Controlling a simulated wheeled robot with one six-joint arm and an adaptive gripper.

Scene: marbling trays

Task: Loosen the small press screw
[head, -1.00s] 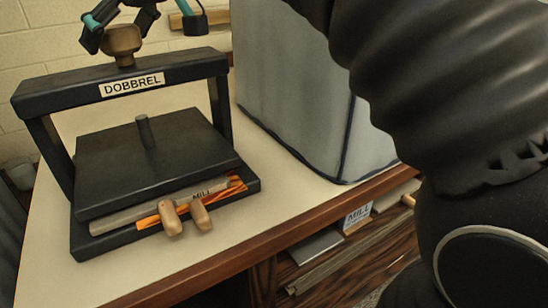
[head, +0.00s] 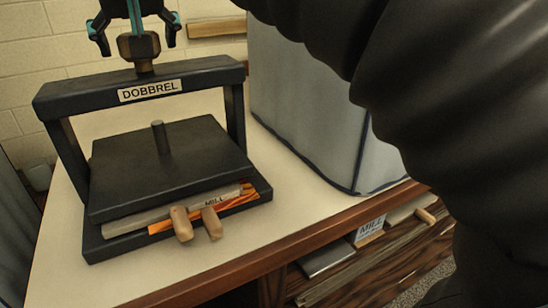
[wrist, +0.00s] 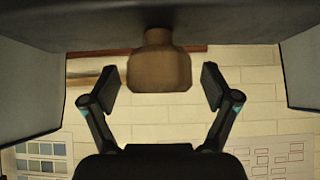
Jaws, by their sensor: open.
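The small press (head: 60,104) is a black frame labelled DOBBREL, standing on the cream worktop. Its screw has a brown knob (head: 138,47) on top of the crossbar. A short dark post (head: 160,137) stands on the black pressing plate (head: 200,150) below. My gripper (head: 135,42) is over the crossbar, open, with one finger on each side of the knob. In the wrist view the knob (wrist: 160,70) sits between the fingertips of my gripper (wrist: 160,84), with a clear gap on both sides. The knob's far side is hidden.
A boxy grey covered block (head: 300,100) stands right of the press. Grey and orange-patterned layers (head: 160,228) and two wooden pegs (head: 181,224) stick out at the press front. The worktop's wooden edge (head: 235,275) is in front, with a shelf below.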

